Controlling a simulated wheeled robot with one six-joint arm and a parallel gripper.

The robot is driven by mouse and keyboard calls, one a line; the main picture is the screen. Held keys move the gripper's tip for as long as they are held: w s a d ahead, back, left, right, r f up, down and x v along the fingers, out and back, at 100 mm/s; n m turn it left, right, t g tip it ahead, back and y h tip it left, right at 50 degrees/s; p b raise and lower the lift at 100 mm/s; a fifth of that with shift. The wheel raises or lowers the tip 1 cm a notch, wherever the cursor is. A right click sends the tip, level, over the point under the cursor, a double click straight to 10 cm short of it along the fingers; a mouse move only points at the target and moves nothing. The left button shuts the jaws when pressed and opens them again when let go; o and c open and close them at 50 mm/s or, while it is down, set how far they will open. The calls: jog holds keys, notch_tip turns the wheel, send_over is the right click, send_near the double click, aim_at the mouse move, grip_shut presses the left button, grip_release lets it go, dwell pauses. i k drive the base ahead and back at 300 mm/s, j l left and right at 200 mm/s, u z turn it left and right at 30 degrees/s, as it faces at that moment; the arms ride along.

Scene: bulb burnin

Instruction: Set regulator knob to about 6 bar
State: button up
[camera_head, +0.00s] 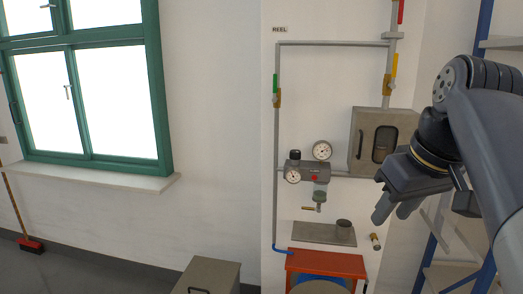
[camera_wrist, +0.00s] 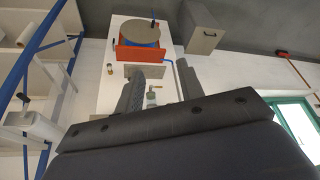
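The regulator (camera_head: 310,171) is a dark grey block on the white wall panel, with a black knob (camera_head: 295,154) on top at its left end. One round white gauge (camera_head: 322,150) sits above it and another (camera_head: 292,175) at its left front; the needles are too small to read. My gripper (camera_head: 393,212) is open and empty, right of and apart from the regulator. In the wrist view my gripper (camera_wrist: 160,72) hides most of the regulator.
A grey box with a window (camera_head: 384,141) juts out right of the regulator. Pipes (camera_head: 277,150) with green and yellow valve handles frame it. Below are a grey shelf (camera_head: 318,233) and a red hose reel (camera_head: 325,263). Blue-framed shelving (camera_head: 452,200) stands at the right.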

aim_at(294, 155)
jog(key=i+l+u, duration=0.3)
jog(key=i+u, duration=0.15)
jog(key=i, duration=0.15)
jog(key=i+l+u, duration=0.5)
jog(key=i+l, duration=0.6)
